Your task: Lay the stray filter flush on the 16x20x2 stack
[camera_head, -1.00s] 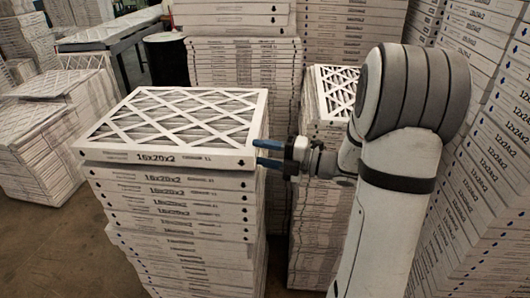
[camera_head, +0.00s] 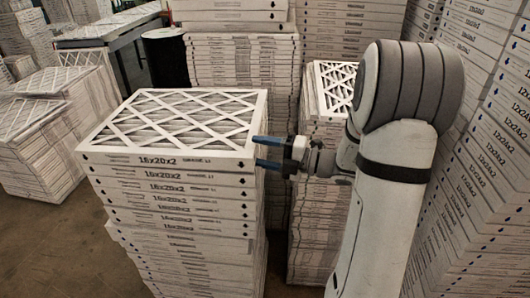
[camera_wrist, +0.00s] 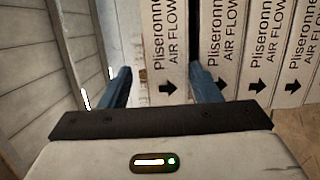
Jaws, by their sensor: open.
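The top filter (camera_head: 170,120), with a white diagonal lattice over grey pleats, lies flat on the 16x20x2 stack (camera_head: 180,225). Its front face reads 16x20x2. Its front left corner juts slightly past the layers below; the rear edges are hard to judge. My gripper (camera_head: 258,151) is open at the stack's right side, one blue finger above the other, level with the top layers. In the wrist view, the open fingers (camera_wrist: 160,67) stand on either side of the top filter's printed edge (camera_wrist: 172,30). Whether the fingertips touch it cannot be told.
A lower lattice-topped stack (camera_head: 335,90) stands right of the 16x20x2 stack, partly behind my arm. Tall stacks rise behind, and a 12x24x2 stack (camera_head: 490,150) leans in at the right. Shorter stacks (camera_head: 40,140) stand left, with bare floor (camera_head: 60,245) between.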

